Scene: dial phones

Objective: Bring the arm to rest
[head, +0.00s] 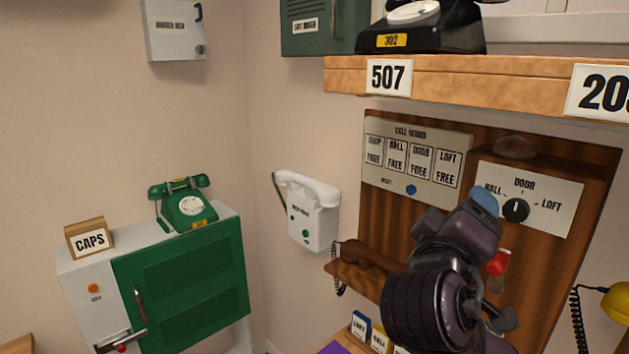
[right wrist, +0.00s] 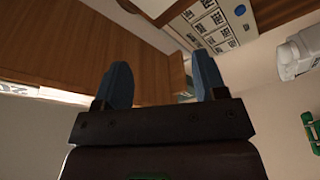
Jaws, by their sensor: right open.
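My right arm rises in front of the wooden call board (head: 375,222) in the head view. Its right gripper (head: 482,202) shows one blue fingertip there, near the board's rotary dial. In the right wrist view the two blue fingers of my right gripper (right wrist: 162,86) stand apart with nothing between them. Brown wood lies behind the fingers, and I cannot tell the exact distance to it. My left gripper is in neither view.
A wooden shelf (head: 500,82) with a black phone (head: 424,30) overhangs the board. A brown handset (head: 372,258), a red part (head: 499,262) and a yellow phone (head: 617,302) sit close to my arm. A white wall phone (head: 311,222) and green phone (head: 186,205) stand left.

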